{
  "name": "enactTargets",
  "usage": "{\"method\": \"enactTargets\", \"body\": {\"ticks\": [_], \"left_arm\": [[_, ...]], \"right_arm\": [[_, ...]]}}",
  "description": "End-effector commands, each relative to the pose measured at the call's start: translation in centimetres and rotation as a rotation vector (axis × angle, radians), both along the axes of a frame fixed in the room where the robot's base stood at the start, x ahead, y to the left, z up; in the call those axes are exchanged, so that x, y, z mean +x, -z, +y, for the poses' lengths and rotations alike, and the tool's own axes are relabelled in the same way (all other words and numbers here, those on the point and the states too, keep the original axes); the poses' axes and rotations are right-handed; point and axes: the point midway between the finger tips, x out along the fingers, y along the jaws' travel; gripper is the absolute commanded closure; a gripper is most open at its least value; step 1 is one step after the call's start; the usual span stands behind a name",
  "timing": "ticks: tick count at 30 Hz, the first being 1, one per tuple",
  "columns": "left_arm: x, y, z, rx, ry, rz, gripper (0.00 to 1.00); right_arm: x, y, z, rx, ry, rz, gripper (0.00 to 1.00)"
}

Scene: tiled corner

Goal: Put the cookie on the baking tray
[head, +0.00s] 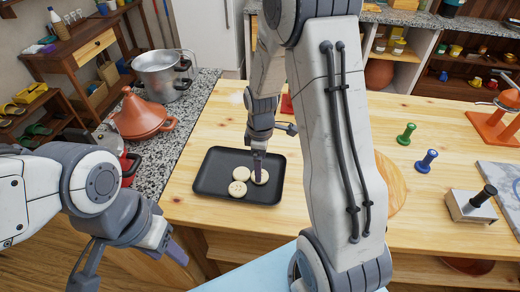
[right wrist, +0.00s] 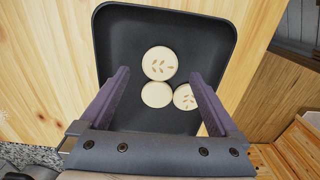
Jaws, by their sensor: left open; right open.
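The black baking tray (head: 210,170) lies on the wooden worktop, near its left end. Three pale round cookies lie on it: one at the left (head: 241,174), one at the front (head: 237,189) and one at the right (head: 262,179), partly behind my right gripper (head: 258,166). In the right wrist view the tray (right wrist: 112,35) holds an upper cookie (right wrist: 160,62), a plain one (right wrist: 156,95) and a lower right one (right wrist: 185,97). My right gripper (right wrist: 160,72) is open above them, its fingers apart. My left gripper (head: 135,268) is open and empty, off the worktop's front left.
A red tagine (head: 142,117) and a steel pot (head: 161,75) stand on the stone counter to the left. A round wooden board (head: 391,185) is partly behind my right arm. Green (head: 406,134) and blue (head: 427,161) peg-like objects stand to the right.

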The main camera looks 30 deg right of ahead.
Motion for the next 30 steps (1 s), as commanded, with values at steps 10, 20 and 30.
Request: {"method": "enactTargets", "body": {"ticks": [10, 20, 30], "left_arm": [[0.0, 0.7, 0.0, 0.000, 0.000, 0.000, 0.50], [0.0, 0.7, 0.0, 0.000, 0.000, 0.000, 0.50], [0.0, 0.7, 0.0, 0.000, 0.000, 0.000, 0.50]], "right_arm": [[0.1, -6.8, 0.0, -0.001, 0.000, -0.004, 0.03], [-3.2, -10.5, 7.0, 0.017, 0.056, -0.016, 0.03], [-17.9, -13.2, 17.7, 0.079, 0.274, 0.001, 0.03]]}}
